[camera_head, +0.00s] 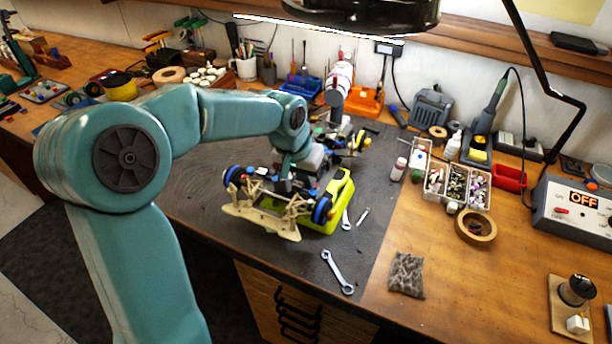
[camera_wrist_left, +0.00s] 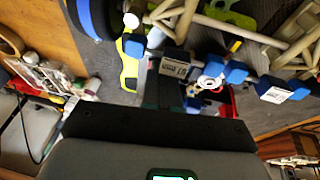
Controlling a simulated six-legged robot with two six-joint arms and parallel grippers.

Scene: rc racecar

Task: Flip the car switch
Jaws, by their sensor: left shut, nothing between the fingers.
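The RC car (camera_head: 278,212) is an open cream frame with blue wheels, resting on a lime-green stand (camera_head: 343,192) on the dark mat. My left gripper (camera_head: 287,186) reaches down over the middle of the car from above. Its fingers are shut and empty. In the left wrist view, the shut left gripper (camera_wrist_left: 165,82) points at the car's inside, close to blue servos (camera_wrist_left: 235,72) and a labelled block (camera_wrist_left: 173,66). A red part (camera_wrist_left: 218,100) shows just beyond the fingers. I cannot pick out the switch for certain. My right gripper is not in view.
A wrench (camera_head: 338,271) lies near the mat's front edge. Parts trays (camera_head: 457,187), a wooden ring dish (camera_head: 476,226) and a power supply (camera_head: 580,210) reading OFF are at the right. A lamp (camera_head: 360,12) hangs above.

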